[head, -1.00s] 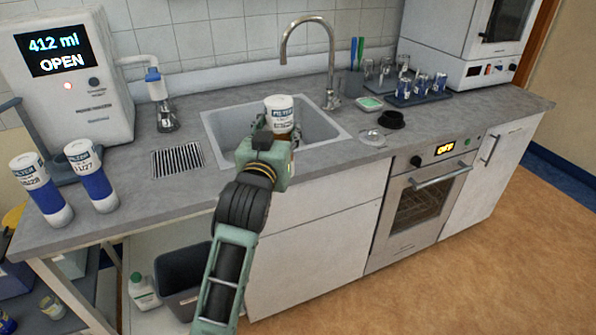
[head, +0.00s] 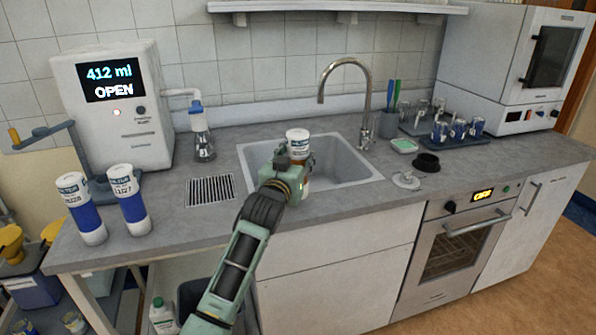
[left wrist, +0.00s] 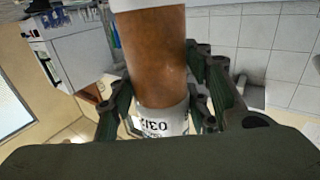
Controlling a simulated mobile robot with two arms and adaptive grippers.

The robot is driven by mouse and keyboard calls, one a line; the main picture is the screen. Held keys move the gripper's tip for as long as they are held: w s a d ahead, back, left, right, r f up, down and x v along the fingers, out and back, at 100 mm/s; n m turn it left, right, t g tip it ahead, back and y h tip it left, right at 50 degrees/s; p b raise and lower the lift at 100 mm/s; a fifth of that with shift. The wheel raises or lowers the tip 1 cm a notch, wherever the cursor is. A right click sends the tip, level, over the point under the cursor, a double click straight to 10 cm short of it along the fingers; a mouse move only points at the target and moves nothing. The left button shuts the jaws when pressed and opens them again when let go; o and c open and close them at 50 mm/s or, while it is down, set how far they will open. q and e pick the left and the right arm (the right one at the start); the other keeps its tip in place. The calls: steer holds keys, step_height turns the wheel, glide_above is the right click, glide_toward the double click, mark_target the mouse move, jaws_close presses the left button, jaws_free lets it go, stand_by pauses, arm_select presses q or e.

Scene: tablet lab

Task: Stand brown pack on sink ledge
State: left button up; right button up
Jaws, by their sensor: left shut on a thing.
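The brown pack (left wrist: 158,60) fills the middle of the left wrist view, with a brown body and a white label band marked with numbers. In the head view its white top (head: 298,140) with a label shows above my left gripper (head: 292,170). My left gripper is shut on the pack and holds it upright at the front edge of the sink (head: 335,165). The gripper hides most of the pack's lower part, and I cannot tell whether its base touches the ledge (head: 330,190). My right gripper is not in view.
Two blue-and-white filter packs (head: 84,208) (head: 129,200) stand on the counter at left, near the dispenser (head: 118,120) and a drain grate (head: 211,190). A tap (head: 365,100) rises behind the sink. A black ring (head: 427,162) and a glass lid (head: 406,180) lie right of the sink.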

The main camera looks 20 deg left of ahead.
arm_select(q)
steer(key=shift+f, duration=1.85)
steer(key=o, duration=1.6)
steer(key=shift+f, duration=0.2)
steer(key=shift+r, duration=0.1)
steer(key=shift+s, duration=0.15)
steer(key=s, duration=1.1)
steer(key=shift+s, duration=0.4)
